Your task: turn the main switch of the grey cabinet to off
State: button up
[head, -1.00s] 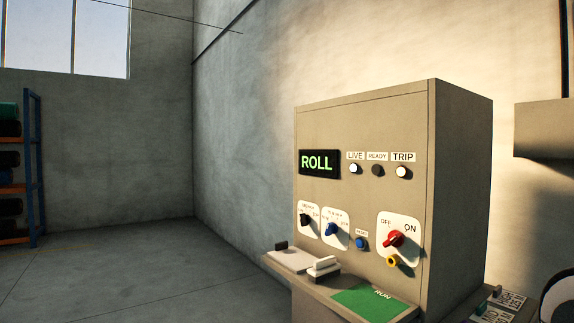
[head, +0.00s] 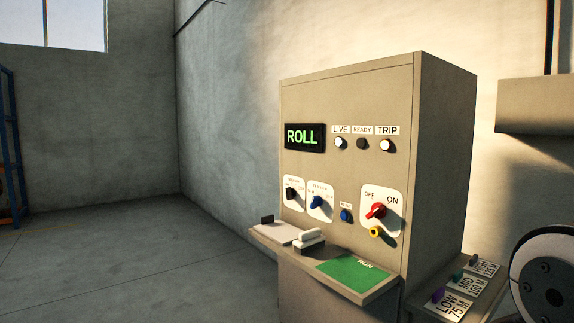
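The grey cabinet (head: 350,106) stands right of the middle in the head view, its front facing left of me. The main switch (head: 376,211) is a red rotary knob on a white plate marked OFF at the left and ON at the right. Its handle seems to lean toward ON. A yellow ring-like part (head: 376,232) sits just below it. My gripper is not in view; a round white and dark part at the lower right edge looks like part of my arm.
Black and blue knobs sit left of the main switch. A side shelf with labelled coloured pegs (head: 457,285) lies at right. Floor at left is clear.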

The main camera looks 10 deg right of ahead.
aim_at(378, 210)
jog(key=i+l+u, duration=0.2)
jog(key=u, duration=0.25)
jog(key=i+l+u, duration=0.4)
